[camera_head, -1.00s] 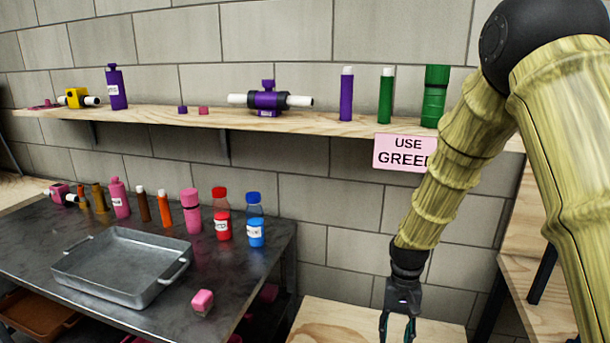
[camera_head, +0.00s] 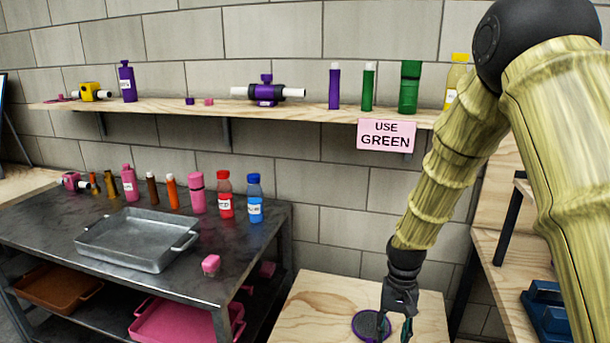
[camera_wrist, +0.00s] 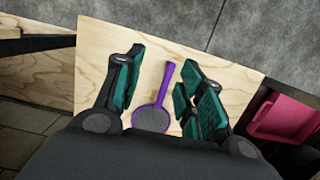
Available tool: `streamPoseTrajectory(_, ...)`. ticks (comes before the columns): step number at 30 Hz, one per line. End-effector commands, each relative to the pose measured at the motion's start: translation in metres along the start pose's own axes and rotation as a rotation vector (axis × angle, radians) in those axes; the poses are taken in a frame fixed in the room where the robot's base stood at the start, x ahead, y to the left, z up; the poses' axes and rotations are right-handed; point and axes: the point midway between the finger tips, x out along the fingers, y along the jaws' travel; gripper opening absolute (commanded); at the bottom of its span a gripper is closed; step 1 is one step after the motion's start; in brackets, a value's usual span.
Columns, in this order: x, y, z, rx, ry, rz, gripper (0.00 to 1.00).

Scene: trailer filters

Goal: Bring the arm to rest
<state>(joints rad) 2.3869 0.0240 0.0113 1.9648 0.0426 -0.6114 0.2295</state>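My gripper (camera_head: 396,318) hangs pointing down at the end of my arm, above a light wooden surface (camera_head: 312,290). In the wrist view my gripper (camera_wrist: 160,88) has its teal-padded fingers spread wide apart, with nothing between the pads. A round purple-rimmed tool with a grey mesh face (camera_head: 370,325) lies on the wood below. In the wrist view the purple tool (camera_wrist: 153,113) shows its handle, lying lower down in the gap between the fingers. I cannot tell the exact height of the fingers above it.
A dark metal table (camera_head: 50,232) at left holds a metal tray (camera_head: 140,240), several bottles and a pink block (camera_head: 211,265). A wall shelf (camera_head: 215,109) bears a "USE GREEN" sign (camera_head: 386,135) and several filters and bottles. Wooden shelving (camera_head: 490,240) with a blue object (camera_head: 545,315) stands right.

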Motion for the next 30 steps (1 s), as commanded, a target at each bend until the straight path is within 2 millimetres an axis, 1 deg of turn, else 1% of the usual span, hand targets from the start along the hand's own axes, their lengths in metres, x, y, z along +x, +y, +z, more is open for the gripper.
streamPoseTrajectory(1, 0.014, 0.000, 0.002, -0.005, -0.003, 0.002, 0.39)
streamPoseTrajectory(5, 0.039, 0.002, 0.005, -0.015, 0.006, 0.003, 0.39)
streamPoseTrajectory(11, 0.089, 0.011, 0.016, -0.031, 0.020, 0.004, 0.39)
streamPoseTrajectory(14, 0.124, 0.016, 0.025, -0.042, 0.030, 0.005, 0.39)
streamPoseTrajectory(15, 0.141, 0.019, 0.030, -0.048, 0.034, 0.006, 0.39)
streamPoseTrajectory(16, 0.153, 0.022, 0.034, -0.053, 0.039, 0.007, 0.39)
streamPoseTrajectory(17, 0.169, 0.025, 0.040, -0.058, 0.042, 0.007, 0.39)
streamPoseTrajectory(18, 0.189, 0.029, 0.047, -0.066, 0.049, 0.008, 0.39)
streamPoseTrajectory(20, 0.219, 0.035, 0.061, -0.080, 0.060, 0.009, 0.39)
streamPoseTrajectory(21, 0.238, 0.039, 0.070, -0.089, 0.068, 0.010, 0.39)
streamPoseTrajectory(23, 0.265, 0.046, 0.085, -0.102, 0.079, 0.011, 0.39)
streamPoseTrajectory(24, 0.282, 0.050, 0.096, -0.112, 0.087, 0.011, 0.39)
streamPoseTrajectory(26, 0.306, 0.057, 0.112, -0.125, 0.099, 0.012, 0.39)
streamPoseTrajectory(27, 0.321, 0.061, 0.124, -0.135, 0.105, 0.013, 0.39)
streamPoseTrajectory(30, 0.353, 0.071, 0.151, -0.158, 0.125, 0.014, 0.39)
